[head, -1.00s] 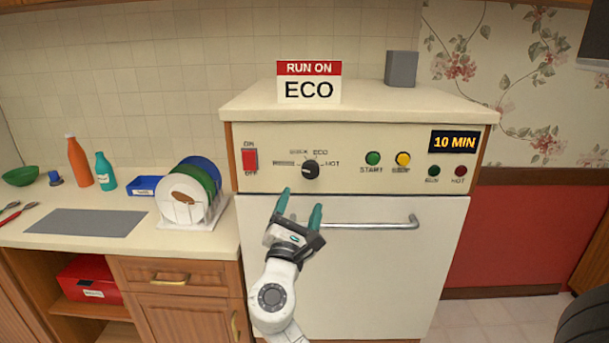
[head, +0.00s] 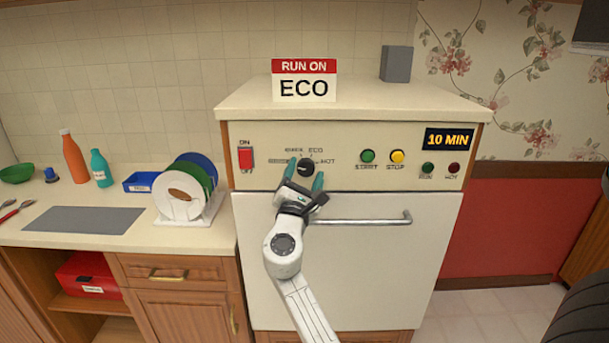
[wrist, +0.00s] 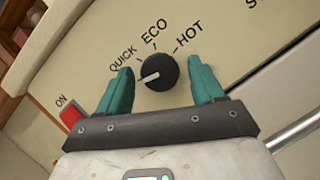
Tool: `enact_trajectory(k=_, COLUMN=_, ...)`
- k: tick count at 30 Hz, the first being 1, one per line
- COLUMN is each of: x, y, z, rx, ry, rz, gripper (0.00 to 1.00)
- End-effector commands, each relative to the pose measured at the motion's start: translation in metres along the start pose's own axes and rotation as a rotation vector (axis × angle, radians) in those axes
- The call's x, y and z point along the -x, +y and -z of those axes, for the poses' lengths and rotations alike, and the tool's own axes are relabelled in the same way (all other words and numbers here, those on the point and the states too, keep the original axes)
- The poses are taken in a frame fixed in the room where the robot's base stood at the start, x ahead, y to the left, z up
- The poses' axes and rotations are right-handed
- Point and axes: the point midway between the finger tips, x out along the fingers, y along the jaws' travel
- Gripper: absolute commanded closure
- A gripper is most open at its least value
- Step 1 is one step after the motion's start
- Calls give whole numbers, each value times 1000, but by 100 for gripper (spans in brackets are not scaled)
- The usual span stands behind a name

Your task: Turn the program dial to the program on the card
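The black program dial (head: 305,171) is on the cream front panel. In the wrist view the dial (wrist: 158,72) has a white pointer mark aimed to the lower left, away from ECO, toward the leftmost label, which my finger hides there. QUICK (wrist: 122,60), ECO (wrist: 155,30) and HOT (wrist: 190,38) are readable around it. The card (head: 304,81) on top of the machine reads RUN ON ECO. My gripper (head: 303,180) is open, also in the wrist view (wrist: 163,82), with one teal finger on each side of the dial; I cannot tell whether they touch it.
A red ON/OFF switch (head: 246,158) is left of the dial. Green START (head: 367,156) and yellow STOP (head: 397,156) buttons are to its right, beside a 10 MIN display (head: 448,139). A door handle (head: 360,219) runs below. Plates in a rack (head: 196,214) stand at left.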

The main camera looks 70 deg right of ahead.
Motion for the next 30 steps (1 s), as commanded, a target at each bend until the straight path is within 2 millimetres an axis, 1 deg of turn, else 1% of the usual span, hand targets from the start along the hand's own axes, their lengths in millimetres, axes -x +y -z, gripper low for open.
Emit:
enact_trajectory(k=1, x=0, y=0, z=0, rx=0, ry=0, rz=0, gripper=38)
enact_trajectory(k=2, x=0, y=0, z=0, rx=0, ry=0, rz=0, gripper=41)
enact_trajectory(k=16, x=0, y=0, z=0, rx=0, ry=0, rz=0, gripper=85)
enact_trajectory(k=23, x=0, y=0, z=0, rx=-17, ry=-1, rz=8, gripper=85)
enact_trajectory(k=30, x=1, y=1, z=1, rx=-117, ry=0, rz=47, gripper=85)
